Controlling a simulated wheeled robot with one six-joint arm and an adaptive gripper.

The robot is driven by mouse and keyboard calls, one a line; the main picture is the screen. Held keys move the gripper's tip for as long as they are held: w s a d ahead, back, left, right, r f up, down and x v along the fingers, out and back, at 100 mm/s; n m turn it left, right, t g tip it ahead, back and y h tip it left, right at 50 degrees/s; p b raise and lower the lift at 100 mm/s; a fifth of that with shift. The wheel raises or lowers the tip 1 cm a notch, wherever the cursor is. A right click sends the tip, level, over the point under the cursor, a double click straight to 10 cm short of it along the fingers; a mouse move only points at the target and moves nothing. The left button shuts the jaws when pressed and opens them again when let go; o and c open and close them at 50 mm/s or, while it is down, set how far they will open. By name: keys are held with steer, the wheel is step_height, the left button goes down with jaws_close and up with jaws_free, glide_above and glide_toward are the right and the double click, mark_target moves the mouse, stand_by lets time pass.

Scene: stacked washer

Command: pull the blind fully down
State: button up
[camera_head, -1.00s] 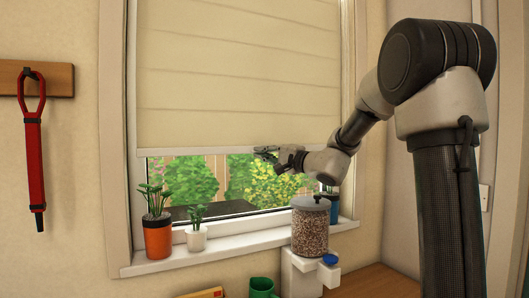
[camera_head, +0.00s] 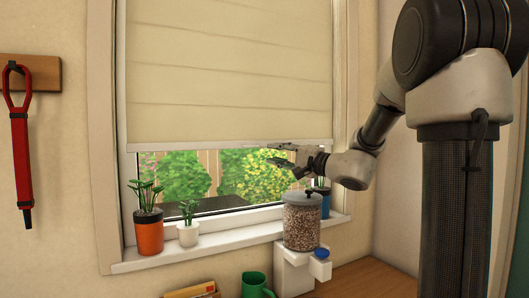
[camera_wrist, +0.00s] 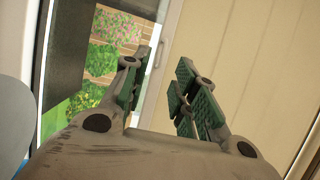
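The cream blind (camera_head: 230,65) covers the upper part of the window. Its white bottom rail (camera_head: 200,146) hangs above the sill, with garden showing through the glass below. My gripper (camera_head: 278,154) is at the right half of the rail, its fingers spread and pointing left. The upper finger is close to the rail and the lower one is below it. In the wrist view the rail (camera_wrist: 168,45) shows between the parted fingers of my gripper (camera_wrist: 164,78), with the blind (camera_wrist: 240,60) beyond. I cannot tell whether a finger touches the rail.
On the sill (camera_head: 215,243) stand an orange pot (camera_head: 149,232), a white pot (camera_head: 188,235) and a blue pot (camera_head: 323,203). A lidded jar (camera_head: 301,225) stands below my gripper. A green mug (camera_head: 255,285) is at the bottom. A red strap (camera_head: 20,155) hangs at left.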

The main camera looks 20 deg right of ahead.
steer(key=v, duration=0.3)
steer(key=shift+f, duration=0.1)
stand_by(0.3)
